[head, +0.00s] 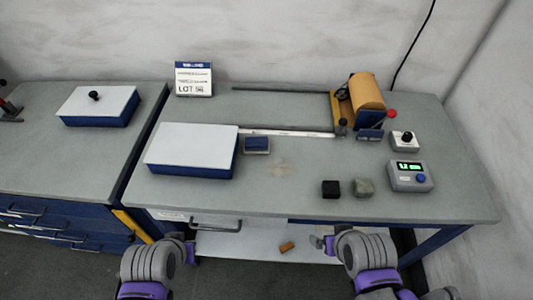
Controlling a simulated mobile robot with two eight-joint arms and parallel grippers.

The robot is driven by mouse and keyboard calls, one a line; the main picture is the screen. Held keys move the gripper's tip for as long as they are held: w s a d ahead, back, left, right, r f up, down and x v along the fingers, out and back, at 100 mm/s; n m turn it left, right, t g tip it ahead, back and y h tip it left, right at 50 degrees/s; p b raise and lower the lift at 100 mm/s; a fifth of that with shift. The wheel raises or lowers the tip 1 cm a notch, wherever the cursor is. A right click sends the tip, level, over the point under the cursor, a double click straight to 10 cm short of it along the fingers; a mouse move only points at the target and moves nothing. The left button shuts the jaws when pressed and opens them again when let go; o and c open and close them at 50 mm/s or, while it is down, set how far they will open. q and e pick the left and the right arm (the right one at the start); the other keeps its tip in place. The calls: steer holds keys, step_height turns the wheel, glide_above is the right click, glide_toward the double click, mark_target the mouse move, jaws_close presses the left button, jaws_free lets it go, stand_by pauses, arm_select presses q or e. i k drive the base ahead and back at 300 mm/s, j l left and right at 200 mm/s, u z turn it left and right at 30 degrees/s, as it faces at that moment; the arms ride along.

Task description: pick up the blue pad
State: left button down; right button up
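A small blue pad (257,141) lies near the middle of the workbench, on a shallow pale holder (257,152), just right of a large white-topped blue box. Nothing covers it. My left gripper (190,246) is low at the bench's front edge, to the front left of the pad and well apart from it. My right gripper (320,243) is also low in front of the bench, to the front right of the pad. Both are small in the picture, and their finger gaps are not clear. I see nothing held in either.
The white-topped box (191,148) stands left of the pad. A ruler (290,133) lies behind it. A black block (331,188), a grey-green block (364,187) and a display device (410,176) are at right. The bench front centre is clear.

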mark_target(257, 145)
steer(key=i+j+z, duration=0.15)
steer(key=i+z, duration=0.2)
steer(key=i+j+z, duration=0.25)
steer(key=z, duration=0.15)
